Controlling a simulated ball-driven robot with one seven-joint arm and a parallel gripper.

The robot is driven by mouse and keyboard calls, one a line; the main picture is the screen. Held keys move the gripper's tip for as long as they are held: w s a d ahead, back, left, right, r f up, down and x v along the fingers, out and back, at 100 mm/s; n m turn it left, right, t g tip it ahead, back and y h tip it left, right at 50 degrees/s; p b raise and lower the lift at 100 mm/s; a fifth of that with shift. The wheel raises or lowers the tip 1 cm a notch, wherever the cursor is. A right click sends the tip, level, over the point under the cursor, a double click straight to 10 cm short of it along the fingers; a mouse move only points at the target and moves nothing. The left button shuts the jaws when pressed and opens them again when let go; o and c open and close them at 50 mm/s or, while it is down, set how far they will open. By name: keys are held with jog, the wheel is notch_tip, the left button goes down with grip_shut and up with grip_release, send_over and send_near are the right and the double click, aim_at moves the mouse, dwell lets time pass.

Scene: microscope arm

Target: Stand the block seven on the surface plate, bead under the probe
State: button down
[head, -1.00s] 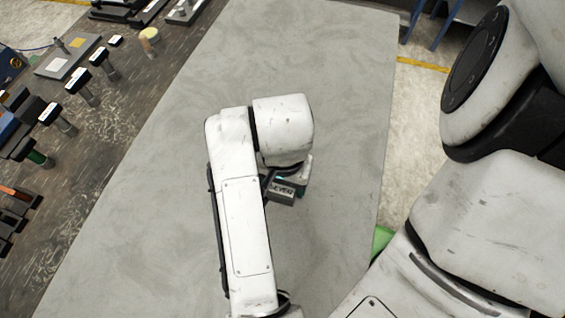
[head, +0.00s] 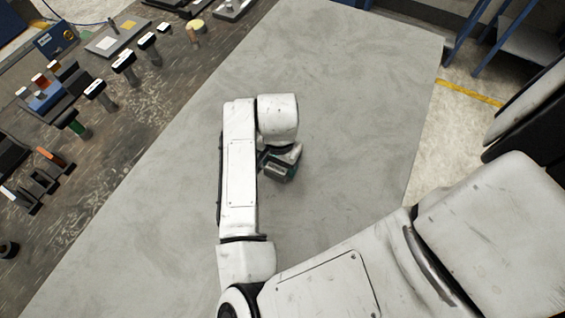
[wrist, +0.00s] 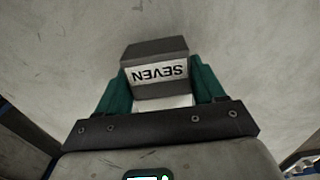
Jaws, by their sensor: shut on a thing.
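My gripper (head: 278,167) is shut on the block seven (head: 281,170), above the broad grey surface at the middle of the head view. In the wrist view, the block (wrist: 156,50) is a dark block with a white face reading SEVEN, upside down in the picture. The green fingers (wrist: 160,88) press its two sides. A bead on it cannot be made out.
A dark, scratched bench (head: 150,95) runs along the left with several white-topped posts (head: 95,88), a blue block (head: 45,97) and dark stands. A blue box (head: 55,42) sits at its far end. The broad grey surface (head: 330,60) around my gripper is clear.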

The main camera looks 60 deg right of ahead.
aim_at(279, 169)
jog(key=shift+f+p, duration=0.3)
jog(key=shift+f, duration=1.2)
jog(key=shift+f, duration=0.1)
jog(key=shift+c, duration=0.6)
grip_release()
jog(key=shift+f, duration=0.1)
